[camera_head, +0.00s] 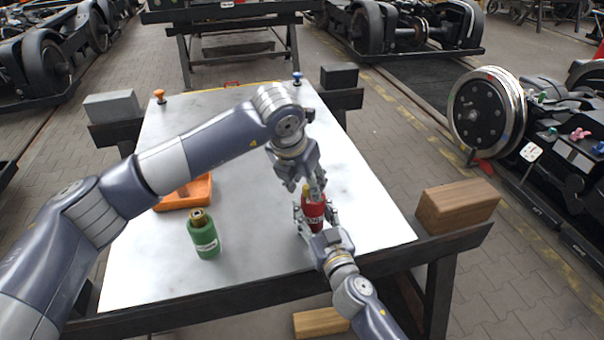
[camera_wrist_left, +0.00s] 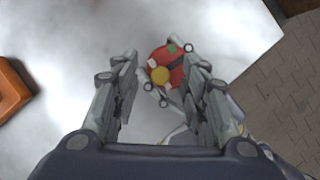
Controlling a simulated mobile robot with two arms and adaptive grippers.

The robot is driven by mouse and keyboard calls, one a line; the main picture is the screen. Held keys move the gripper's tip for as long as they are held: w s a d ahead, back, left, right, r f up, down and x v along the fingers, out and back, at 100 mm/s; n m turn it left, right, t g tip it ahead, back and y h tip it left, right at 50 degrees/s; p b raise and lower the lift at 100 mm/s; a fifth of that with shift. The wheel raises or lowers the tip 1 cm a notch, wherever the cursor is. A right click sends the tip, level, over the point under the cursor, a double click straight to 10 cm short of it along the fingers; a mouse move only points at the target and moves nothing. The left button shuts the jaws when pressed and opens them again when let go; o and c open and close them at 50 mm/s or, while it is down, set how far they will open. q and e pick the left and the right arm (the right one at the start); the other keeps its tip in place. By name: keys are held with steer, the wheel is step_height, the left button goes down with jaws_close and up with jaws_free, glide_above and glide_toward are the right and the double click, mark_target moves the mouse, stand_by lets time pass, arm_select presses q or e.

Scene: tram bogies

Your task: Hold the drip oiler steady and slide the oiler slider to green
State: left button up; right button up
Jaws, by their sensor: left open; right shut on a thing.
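The drip oiler (camera_head: 313,207) is a red body standing upright near the right side of the metal sheet. My right gripper (camera_head: 316,222) is shut on its body from the front right. In the left wrist view the oiler's red top (camera_wrist_left: 164,58) shows a yellow knob (camera_wrist_left: 160,75), a dark slot, a green patch (camera_wrist_left: 172,48) and a whitish patch (camera_wrist_left: 152,62). I cannot tell for sure which part is the slider. My left gripper (camera_head: 311,186) is open, pointing down just above the oiler top, with its fingers on either side of it in the wrist view.
A green bottle (camera_head: 203,238) with a brass top stands left on the metal sheet (camera_head: 150,258). An orange tray (camera_head: 203,190) lies behind it, partly behind my left arm. A wooden block (camera_head: 457,206) sits at the right edge. Orange and blue knobs (camera_head: 159,96) (camera_head: 297,78) stand at the back.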

arm_select(q)
steer(key=shift+f, duration=0.15)
steer(key=shift+c, duration=0.2)
jaws_close()
